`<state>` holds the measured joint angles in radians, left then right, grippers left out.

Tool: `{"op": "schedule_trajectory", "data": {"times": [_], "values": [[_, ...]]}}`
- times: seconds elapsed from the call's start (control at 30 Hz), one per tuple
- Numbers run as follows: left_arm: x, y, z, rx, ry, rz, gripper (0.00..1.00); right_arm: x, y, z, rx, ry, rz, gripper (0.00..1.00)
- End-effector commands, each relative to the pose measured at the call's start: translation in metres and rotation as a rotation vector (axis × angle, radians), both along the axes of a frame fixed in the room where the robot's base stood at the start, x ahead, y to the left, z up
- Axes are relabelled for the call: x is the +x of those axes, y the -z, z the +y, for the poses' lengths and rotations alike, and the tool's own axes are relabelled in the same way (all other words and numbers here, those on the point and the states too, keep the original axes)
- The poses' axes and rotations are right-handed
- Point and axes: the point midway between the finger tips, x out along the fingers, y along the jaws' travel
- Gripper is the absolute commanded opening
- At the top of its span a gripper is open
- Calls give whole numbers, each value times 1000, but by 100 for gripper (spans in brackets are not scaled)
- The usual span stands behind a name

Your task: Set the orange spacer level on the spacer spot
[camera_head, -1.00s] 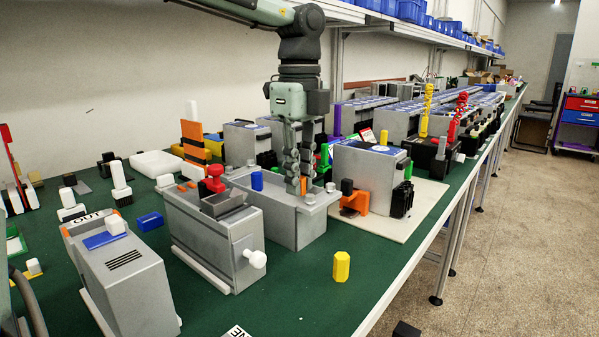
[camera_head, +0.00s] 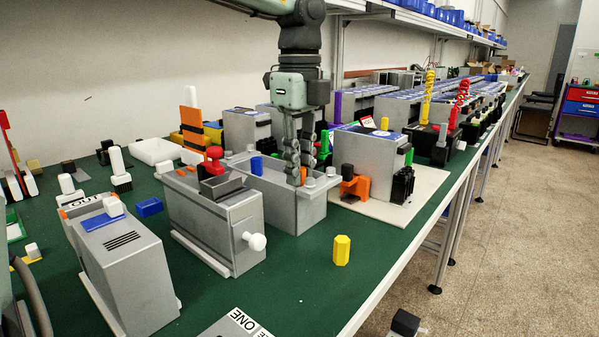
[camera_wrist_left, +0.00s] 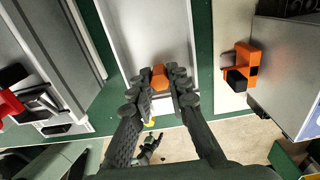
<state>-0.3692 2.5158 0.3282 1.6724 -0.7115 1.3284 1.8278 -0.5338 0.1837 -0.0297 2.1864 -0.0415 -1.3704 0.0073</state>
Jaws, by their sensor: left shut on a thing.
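My left gripper (camera_head: 299,180) is shut on the orange spacer (camera_wrist_left: 159,77), a small block held between the fingertips in the left wrist view. The gripper points down over the right end of a grey open-topped housing (camera_head: 272,208). In the head view the fingers hide most of the spacer, and only a bit of orange shows beside them. In the wrist view the spacer is over the housing's pale channel (camera_wrist_left: 150,35). I cannot tell whether it touches the housing, and I cannot make out the spacer spot. A dark gripper-like shape (camera_wrist_left: 150,148), perhaps my right gripper, shows past the table edge.
A blue peg (camera_head: 256,165) stands in the housing, left of the gripper. An orange bracket (camera_head: 355,187) and a grey unit (camera_head: 369,160) stand close on the right. A yellow hexagonal piece (camera_head: 341,250) stands on clear green table in front.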

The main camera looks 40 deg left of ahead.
Motion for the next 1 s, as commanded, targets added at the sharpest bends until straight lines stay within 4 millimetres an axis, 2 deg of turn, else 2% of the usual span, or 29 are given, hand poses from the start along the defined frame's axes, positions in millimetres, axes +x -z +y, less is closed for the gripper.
{"op": "schedule_trajectory", "data": {"times": [1.0], "values": [[0,12,0,0,0,0,4,0,11,0,0,0,0,80]]}}
